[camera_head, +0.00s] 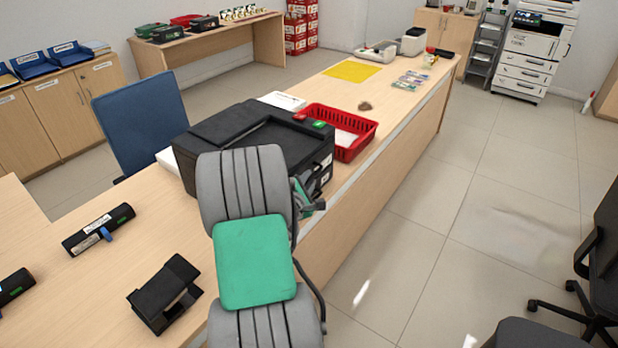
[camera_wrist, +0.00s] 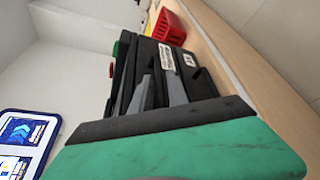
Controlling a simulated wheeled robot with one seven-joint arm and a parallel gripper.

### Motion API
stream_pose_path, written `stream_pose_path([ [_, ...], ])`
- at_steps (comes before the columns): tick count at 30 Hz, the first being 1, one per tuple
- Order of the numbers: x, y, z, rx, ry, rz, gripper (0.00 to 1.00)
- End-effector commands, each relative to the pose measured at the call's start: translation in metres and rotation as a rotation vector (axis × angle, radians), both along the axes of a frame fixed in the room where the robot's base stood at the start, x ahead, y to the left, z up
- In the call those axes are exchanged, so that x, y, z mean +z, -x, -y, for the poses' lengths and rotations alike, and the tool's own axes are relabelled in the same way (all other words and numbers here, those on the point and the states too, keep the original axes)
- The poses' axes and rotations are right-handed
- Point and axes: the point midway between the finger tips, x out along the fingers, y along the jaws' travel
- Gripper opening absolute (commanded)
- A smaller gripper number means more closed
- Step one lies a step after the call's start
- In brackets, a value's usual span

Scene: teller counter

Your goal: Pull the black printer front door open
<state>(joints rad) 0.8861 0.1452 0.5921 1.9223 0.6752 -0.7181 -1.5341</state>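The black printer (camera_head: 255,135) stands on the counter, its front face turned to the right and partly hidden behind my grey arm. In the wrist view its black front (camera_wrist: 178,68) carries two white labels, and a dark handle-like bar (camera_wrist: 203,78) sticks out near the counter edge. My gripper (camera_head: 312,198) is beside the printer's near front corner. In the wrist view my two grey fingers (camera_wrist: 158,80) point toward the printer with a narrow dark gap between them and nothing visibly held. The door looks closed. I cannot tell whether the fingers touch it.
A red basket (camera_head: 345,135) stands just beyond the printer. A black stand (camera_head: 165,292) and a dark roll-shaped device (camera_head: 98,229) lie on the near counter. A blue chair (camera_head: 140,118) is behind the counter. The floor to the right is open, with black chairs (camera_head: 600,250) at far right.

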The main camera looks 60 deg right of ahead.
Motion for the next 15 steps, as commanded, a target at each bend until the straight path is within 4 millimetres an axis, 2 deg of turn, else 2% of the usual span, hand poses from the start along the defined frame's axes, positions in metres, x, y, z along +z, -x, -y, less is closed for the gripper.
stream_pose_path([
  [3,-0.0017,-0.0021,0.0114,0.000,0.001,0.001,0.20],
  [11,-0.0028,-0.0028,0.0133,0.001,0.000,0.002,0.20],
  [15,-0.0027,-0.0029,0.0131,0.001,0.000,0.002,0.08],
])
